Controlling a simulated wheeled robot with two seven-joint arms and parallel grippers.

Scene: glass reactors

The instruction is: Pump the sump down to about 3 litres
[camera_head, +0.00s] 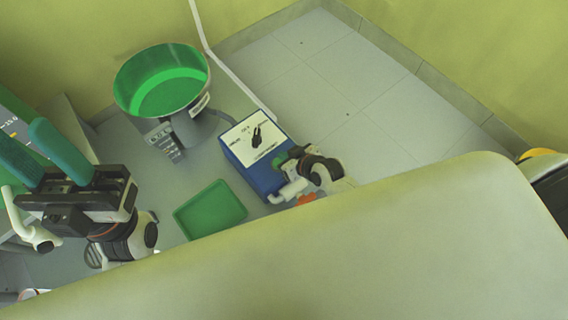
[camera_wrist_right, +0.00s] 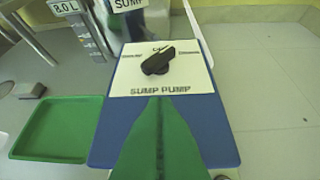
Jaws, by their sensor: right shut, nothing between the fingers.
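The sump (camera_head: 122,100) is a round metal vessel with bright green inside, at upper centre left in the head view. Its level is not readable. The blue sump pump box (camera_head: 262,180) has a white panel (camera_wrist_right: 190,78) lettered SUMP PUMP. A black knob (camera_head: 257,138) sits on the panel; in the right wrist view the knob (camera_wrist_right: 158,61) lies slanted, and the small position labels are unclear. My right gripper (camera_head: 279,159) is shut and empty, its green fingertips (camera_wrist_right: 160,102) in front of the panel, short of the knob in the picture. My left gripper (camera_head: 40,152) is open and empty, far left.
A green tray (camera_head: 210,210) lies on the floor left of the pump box. Small marked plates (camera_head: 165,140) stand by the sump; one plate (camera_wrist_right: 66,6) reads 8.0 L. A white pipe (camera_head: 215,60) runs along behind. The tiled floor (camera_head: 340,80) to the right is clear.

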